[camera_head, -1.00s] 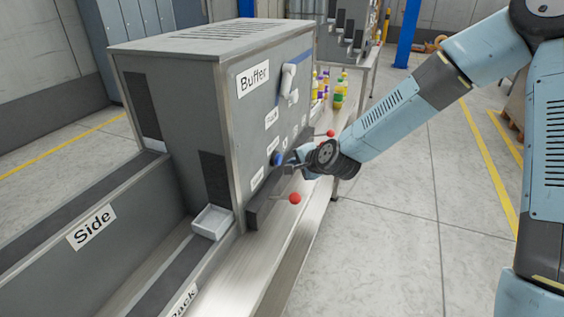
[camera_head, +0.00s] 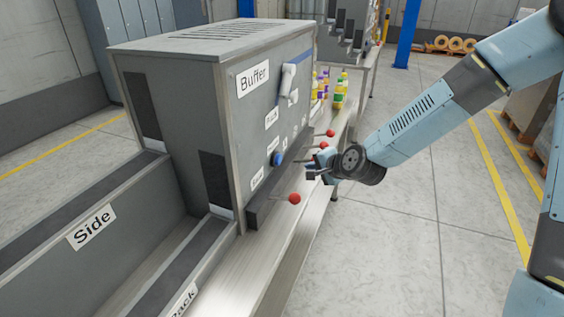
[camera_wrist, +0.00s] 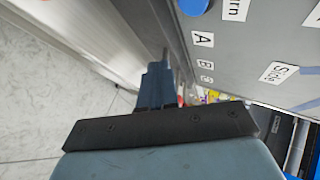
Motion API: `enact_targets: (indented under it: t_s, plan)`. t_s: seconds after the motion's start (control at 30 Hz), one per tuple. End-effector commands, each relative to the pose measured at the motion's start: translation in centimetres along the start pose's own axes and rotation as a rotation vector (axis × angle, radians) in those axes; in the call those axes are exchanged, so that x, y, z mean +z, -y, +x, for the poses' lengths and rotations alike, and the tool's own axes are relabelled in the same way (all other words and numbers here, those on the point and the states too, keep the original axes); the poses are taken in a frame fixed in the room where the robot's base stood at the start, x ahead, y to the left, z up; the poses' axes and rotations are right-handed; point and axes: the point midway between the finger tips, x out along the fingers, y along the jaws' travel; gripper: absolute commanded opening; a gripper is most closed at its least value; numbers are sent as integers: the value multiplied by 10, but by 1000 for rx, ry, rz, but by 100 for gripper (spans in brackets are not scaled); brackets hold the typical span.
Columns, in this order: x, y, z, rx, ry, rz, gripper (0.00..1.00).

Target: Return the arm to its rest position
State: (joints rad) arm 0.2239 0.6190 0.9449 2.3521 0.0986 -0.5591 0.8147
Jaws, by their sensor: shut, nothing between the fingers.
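My gripper (camera_head: 311,174) is shut and empty, in front of the grey Buffer machine (camera_head: 185,85). A gap separates it from the panel and its blue button (camera_head: 278,159). My arm reaches in from the right, bent, over the open floor. In the wrist view my gripper (camera_wrist: 163,62) shows as dark closed fingers, with the machine's labelled panel (camera_wrist: 255,45) to the right and the blue button (camera_wrist: 193,6) at the top edge.
Red lever knobs (camera_head: 294,198) stick out along the machine near my gripper. A steel ledge (camera_head: 270,250) runs below. Bottles (camera_head: 339,92) stand beyond the machine. The floor (camera_head: 410,220) to the right is clear.

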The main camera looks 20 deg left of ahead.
Motion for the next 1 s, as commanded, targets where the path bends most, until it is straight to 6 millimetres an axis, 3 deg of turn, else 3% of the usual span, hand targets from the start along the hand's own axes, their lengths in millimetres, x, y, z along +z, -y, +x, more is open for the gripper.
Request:
enact_targets:
  t_s: [0.27, 0.47, 0.77, 1.0]
  plan:
    - [-1, 0, -2, 7, -2, -13, 0]
    - [-14, -7, -20, 82, -15, -129, 0]
    - [-48, -18, -76, 267, -47, -362, 0]
    - [-73, -19, -134, 407, -75, -503, 0]
